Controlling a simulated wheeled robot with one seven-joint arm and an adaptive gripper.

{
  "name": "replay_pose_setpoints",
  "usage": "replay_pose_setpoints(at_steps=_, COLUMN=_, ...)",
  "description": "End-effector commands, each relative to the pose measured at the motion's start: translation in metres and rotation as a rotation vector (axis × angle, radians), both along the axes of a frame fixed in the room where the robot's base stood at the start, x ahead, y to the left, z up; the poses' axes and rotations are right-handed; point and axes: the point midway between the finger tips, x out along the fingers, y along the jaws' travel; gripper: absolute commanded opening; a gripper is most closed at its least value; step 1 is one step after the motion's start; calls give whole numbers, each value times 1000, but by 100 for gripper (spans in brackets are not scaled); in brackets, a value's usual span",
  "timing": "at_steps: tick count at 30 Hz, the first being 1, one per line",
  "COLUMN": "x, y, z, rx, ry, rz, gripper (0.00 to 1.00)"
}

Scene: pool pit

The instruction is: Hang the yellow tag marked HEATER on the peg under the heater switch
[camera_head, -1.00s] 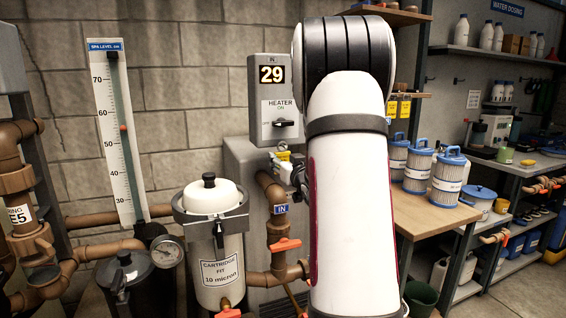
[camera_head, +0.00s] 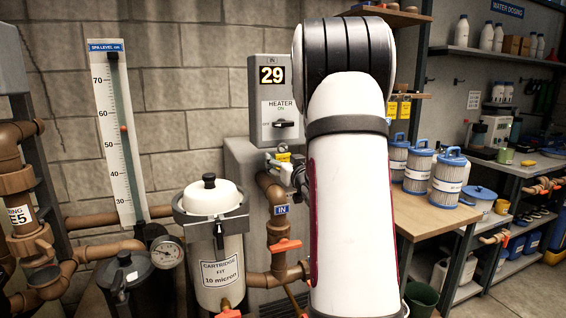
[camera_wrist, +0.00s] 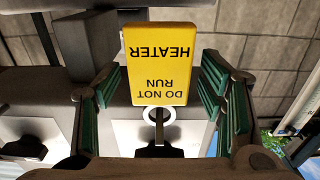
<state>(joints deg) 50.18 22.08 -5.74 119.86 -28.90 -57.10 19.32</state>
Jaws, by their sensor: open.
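The yellow tag (camera_wrist: 160,65) reads DO NOT RUN HEATER, upside down in the wrist view. Its white ring (camera_wrist: 143,121) shows around a grey peg (camera_wrist: 159,133), and the tag appears to hang from it. My gripper (camera_wrist: 162,88) is open, with green finger pads on both sides of the tag and a visible gap on each side. In the head view the tag (camera_head: 283,157) is a small yellow patch below the heater switch (camera_head: 284,124), beside my gripper (camera_head: 293,171). The peg is too small to make out there.
The grey heater box (camera_head: 267,78) shows 29 above the switch. A brown pipe (camera_head: 277,232) with an orange handle runs below it. A white cartridge filter (camera_head: 213,260) stands to the left. A bench (camera_head: 425,222) with blue-topped filter cartridges is to the right.

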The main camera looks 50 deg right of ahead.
Motion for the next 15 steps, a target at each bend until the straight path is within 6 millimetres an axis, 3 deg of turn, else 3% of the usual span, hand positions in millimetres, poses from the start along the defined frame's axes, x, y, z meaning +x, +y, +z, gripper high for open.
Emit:
replay_pose_setpoints(at_steps=5, x=-13, y=7, z=0, rx=0, ry=0, rz=-2, gripper=64)
replay_pose_setpoints(at_steps=15, x=-70, y=41, z=0, rx=0, ry=-1, rz=-3, gripper=64)
